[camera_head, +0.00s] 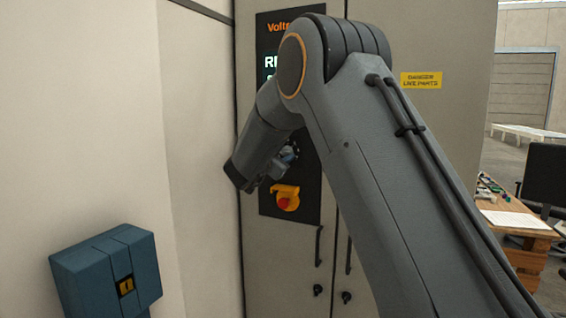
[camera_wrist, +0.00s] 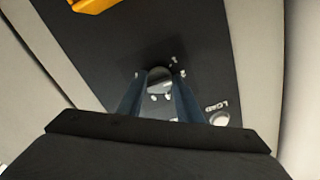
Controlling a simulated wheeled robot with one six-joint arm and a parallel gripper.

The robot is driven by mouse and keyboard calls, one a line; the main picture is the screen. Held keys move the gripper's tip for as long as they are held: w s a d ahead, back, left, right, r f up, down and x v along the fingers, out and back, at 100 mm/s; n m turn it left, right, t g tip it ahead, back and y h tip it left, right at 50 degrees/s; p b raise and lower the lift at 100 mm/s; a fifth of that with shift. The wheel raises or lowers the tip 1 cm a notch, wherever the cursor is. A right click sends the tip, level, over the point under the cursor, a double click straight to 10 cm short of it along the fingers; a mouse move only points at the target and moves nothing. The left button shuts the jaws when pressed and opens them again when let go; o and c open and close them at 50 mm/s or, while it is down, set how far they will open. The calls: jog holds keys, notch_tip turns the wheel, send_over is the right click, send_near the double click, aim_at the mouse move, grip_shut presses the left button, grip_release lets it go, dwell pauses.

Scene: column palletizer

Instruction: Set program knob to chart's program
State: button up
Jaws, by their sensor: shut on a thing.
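The program knob (camera_wrist: 160,76) sits on the black control panel of the cabinet. In the wrist view my gripper (camera_wrist: 160,88) has its two blue fingers on either side of the knob and is shut on it. White marks ring the knob; some are hidden by the fingers and I cannot read them. In the head view my gripper (camera_head: 283,160) is at the panel above the red stop button, with the knob mostly hidden by my arm. The panel's display (camera_head: 270,64) shows a few pale green letters, largely covered. I cannot make out a program chart.
A red stop button on a yellow base (camera_head: 285,198) is just below my gripper. Cabinet door handles (camera_head: 318,246) are lower down. A blue box (camera_head: 106,272) stands at lower left. A wooden table (camera_head: 520,222) with a paper is at the right.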

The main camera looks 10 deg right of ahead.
jog(key=shift+m+b, duration=0.65)
jog(key=shift+m, duration=0.15)
jog(key=o, duration=1)
jog(key=shift+o, duration=0.2)
jog(key=b+v, duration=0.2)
jog(key=v, duration=0.5)
jog(key=shift+s+a, duration=0.25)
jog(key=shift+s, duration=0.05)
